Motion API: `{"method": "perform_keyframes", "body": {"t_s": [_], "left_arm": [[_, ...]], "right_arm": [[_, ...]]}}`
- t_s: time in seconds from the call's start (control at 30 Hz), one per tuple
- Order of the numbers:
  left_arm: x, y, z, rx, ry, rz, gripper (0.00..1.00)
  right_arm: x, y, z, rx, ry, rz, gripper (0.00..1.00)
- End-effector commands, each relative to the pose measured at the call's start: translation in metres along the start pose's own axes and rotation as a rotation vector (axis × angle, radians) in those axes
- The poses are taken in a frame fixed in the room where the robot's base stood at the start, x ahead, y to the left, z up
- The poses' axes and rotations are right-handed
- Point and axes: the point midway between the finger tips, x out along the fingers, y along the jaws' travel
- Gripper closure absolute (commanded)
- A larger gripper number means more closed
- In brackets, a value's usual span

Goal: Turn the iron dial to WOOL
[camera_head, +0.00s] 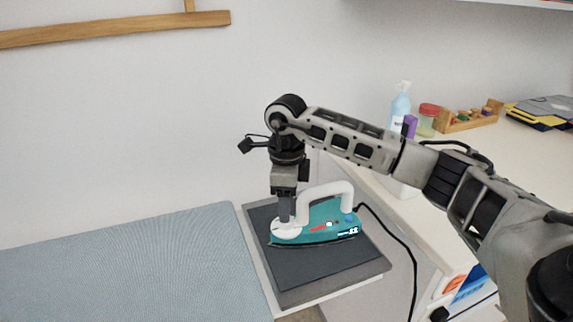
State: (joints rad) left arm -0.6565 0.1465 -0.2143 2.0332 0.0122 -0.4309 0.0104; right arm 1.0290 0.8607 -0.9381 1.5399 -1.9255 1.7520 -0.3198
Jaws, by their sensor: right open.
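A teal iron (327,218) with a white looped handle lies flat on a dark grey pad (335,268). Its round white dial (287,231) is at the left end of the iron. My right gripper (284,220) points straight down from above, with its fingers at the dial. The fingers hide part of the dial, and I cannot tell whether they touch it. The right gripper is open. The dial's lettering is too small to read. My left gripper is not in view.
A blue ironing surface (140,270) lies left of the pad. A black cord (405,250) runs from the iron to the right. A white counter (500,160) at the right carries a spray bottle (400,103), a jar and a wooden rack (470,118).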

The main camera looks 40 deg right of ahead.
Motion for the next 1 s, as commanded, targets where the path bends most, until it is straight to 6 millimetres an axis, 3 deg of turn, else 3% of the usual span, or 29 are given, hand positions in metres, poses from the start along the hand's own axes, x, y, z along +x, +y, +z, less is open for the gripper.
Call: {"method": "perform_keyframes", "body": {"t_s": [0.3,0.5,1.0], "left_arm": [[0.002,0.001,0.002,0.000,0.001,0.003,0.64],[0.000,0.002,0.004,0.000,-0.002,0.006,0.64],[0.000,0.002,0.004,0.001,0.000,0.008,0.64]], "right_arm": [[-0.078,-0.001,0.001,0.001,-0.005,-0.005,0.48],[-0.108,-0.001,0.000,0.002,-0.002,-0.003,0.48],[-0.118,0.000,0.000,0.002,-0.001,-0.002,0.48]]}}
